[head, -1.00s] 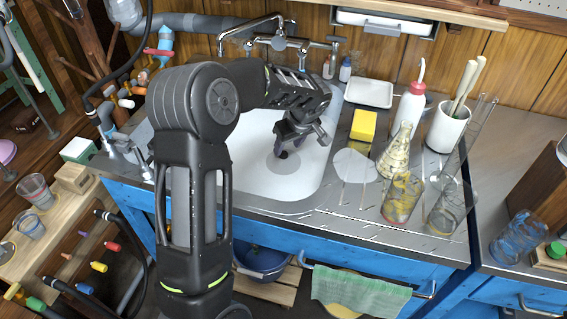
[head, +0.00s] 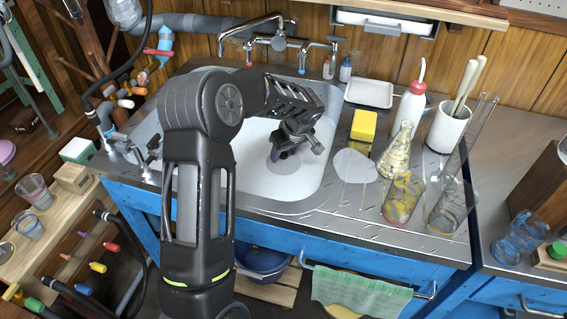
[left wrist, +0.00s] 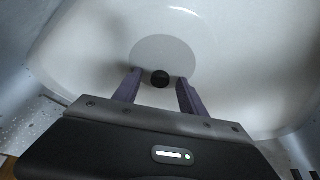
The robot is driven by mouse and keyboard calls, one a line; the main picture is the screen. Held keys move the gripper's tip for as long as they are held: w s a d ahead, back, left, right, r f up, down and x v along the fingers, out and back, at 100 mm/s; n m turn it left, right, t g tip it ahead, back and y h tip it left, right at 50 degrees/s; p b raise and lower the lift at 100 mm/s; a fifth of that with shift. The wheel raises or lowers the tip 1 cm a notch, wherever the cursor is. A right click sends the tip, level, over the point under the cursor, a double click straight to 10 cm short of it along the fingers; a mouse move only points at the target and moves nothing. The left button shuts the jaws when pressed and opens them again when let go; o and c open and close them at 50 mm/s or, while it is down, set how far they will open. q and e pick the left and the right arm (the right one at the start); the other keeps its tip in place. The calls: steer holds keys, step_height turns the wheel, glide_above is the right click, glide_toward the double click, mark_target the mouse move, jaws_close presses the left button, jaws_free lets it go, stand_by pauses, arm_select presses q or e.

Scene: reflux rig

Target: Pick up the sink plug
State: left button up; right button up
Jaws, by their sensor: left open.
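The sink plug (left wrist: 160,78) shows in the left wrist view as a small round black piece in the white sink. It lies at the near edge of a grey disc (left wrist: 164,52) on the basin floor; I cannot tell whether the disc is part of it. My left gripper (left wrist: 157,92) is open, its two purple-grey fingers either side of the black piece, which looks clear of both. In the head view the left gripper (head: 284,151) is low inside the basin and hides the plug. My right gripper is not in view.
The sink (head: 250,180) has raised walls around my gripper, with a faucet (head: 278,42) behind. To the right stand a yellow sponge (head: 364,126), a conical flask (head: 395,155), glass beakers (head: 403,198) and a white wash bottle (head: 411,105).

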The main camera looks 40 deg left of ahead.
arm_select(q)
steer(key=shift+c, duration=0.4)
jaws_close()
stand_by(1.1)
